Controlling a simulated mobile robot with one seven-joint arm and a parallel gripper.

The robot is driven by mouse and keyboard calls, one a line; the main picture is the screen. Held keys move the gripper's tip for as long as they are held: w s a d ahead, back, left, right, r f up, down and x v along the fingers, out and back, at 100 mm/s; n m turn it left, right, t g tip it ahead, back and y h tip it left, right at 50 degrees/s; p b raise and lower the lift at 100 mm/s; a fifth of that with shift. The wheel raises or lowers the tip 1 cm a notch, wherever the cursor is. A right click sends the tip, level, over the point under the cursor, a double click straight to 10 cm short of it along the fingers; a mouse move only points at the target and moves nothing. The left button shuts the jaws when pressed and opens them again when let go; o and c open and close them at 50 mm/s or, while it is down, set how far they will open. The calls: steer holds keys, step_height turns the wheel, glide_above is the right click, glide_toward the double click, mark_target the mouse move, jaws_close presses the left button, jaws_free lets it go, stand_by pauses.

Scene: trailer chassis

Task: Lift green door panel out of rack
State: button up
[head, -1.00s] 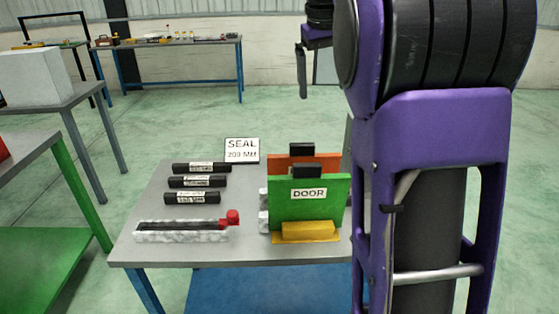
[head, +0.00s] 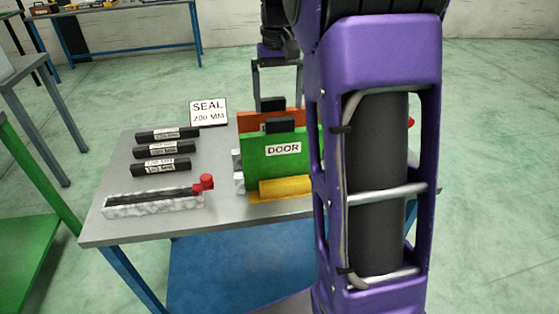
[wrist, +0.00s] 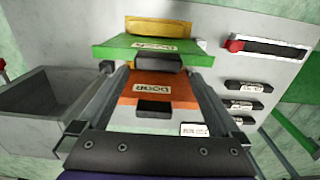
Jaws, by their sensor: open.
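The green door panel (head: 272,160), labelled DOOR with a black handle (head: 281,125) on top, stands upright behind the yellow block (head: 285,187) on the table. An orange panel (head: 245,122) with its own black handle (head: 272,104) stands behind it. My gripper (head: 277,92) is open and empty, pointing down above the panels. In the wrist view its fingers (wrist: 156,72) appear on either side of the orange panel (wrist: 180,92) and reach toward the green panel's handle (wrist: 157,62). The green panel (wrist: 195,54) shows beyond. Contact cannot be told. My arm hides the panels' right side.
Several black seal strips (head: 165,149), a grey-white holder with a red knob (head: 206,182) and a SEAL sign (head: 208,112) occupy the table's left. A grey bin (wrist: 40,105) shows left in the wrist view. Pale speckled blocks (head: 238,182) stand beside the panels' left edge.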

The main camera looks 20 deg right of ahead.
mark_target(280, 118)
step_height(280, 118, down, 6)
steer(key=shift+s+d+r+b, duration=0.1)
steer(key=shift+s+r+b, duration=0.1)
steer(key=shift+b, duration=0.3)
jaws_close()
stand_by(0.3)
